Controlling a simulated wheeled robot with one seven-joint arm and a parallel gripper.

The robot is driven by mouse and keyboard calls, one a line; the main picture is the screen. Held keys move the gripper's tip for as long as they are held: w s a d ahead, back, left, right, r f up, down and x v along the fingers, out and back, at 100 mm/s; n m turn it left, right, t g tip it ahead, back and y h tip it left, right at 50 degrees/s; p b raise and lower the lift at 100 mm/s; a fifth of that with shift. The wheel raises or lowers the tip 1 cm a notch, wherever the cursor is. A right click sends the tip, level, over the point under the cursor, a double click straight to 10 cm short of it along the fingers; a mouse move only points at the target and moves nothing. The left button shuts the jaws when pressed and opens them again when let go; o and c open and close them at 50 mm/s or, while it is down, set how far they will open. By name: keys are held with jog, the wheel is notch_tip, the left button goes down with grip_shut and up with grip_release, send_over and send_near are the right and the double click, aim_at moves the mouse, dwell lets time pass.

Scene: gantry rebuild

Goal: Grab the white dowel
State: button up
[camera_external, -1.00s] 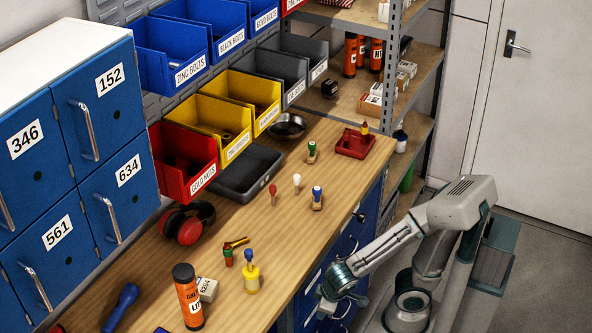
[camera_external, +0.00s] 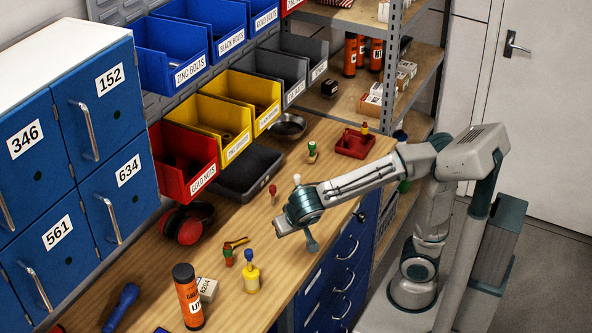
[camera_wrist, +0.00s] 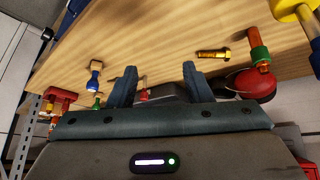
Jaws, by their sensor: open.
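The white dowel (camera_external: 297,179) is a small peg with a round white head, standing on the wooden bench. In the external view only its head shows above my wrist; the rest is hidden. My gripper (camera_external: 296,236) is in front of it, over the bench's front edge, with its fingers apart and empty. In the wrist view the two fingers (camera_wrist: 160,80) are spread, with a red-headed peg (camera_wrist: 142,94) showing in the gap farther off. I cannot make out the white dowel in the wrist view.
A red peg (camera_external: 273,189) stands left of the dowel and a green stamp-like peg (camera_external: 312,152) behind it. A blue-headed peg (camera_wrist: 95,76) is in the wrist view. A yellow peg holder (camera_external: 251,278) and orange bottle (camera_external: 188,297) stand nearer. A red tray (camera_external: 355,144) lies at right.

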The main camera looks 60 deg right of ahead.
jog(key=w+d+r+m+g+y+p, duration=0.1)
jog(key=w+d+r+m+g+p, duration=0.15)
jog(key=w+d+m, duration=0.5)
notch_tip(320, 180, up, 2)
jog(key=m+g+y+p, duration=0.2)
jog(key=m+y, duration=0.1)
jog(key=m, duration=0.1)
send_over(297, 176)
jog(key=shift+n, duration=0.25)
jog(key=f, duration=0.7)
jog(key=shift+s+a+f+b, duration=0.1)
jog(key=shift+a+f+b, duration=0.1)
jog(key=shift+f+b, duration=0.2)
jog(key=shift+d+f, duration=0.15)
jog(key=shift+f, duration=2.6)
grip_shut()
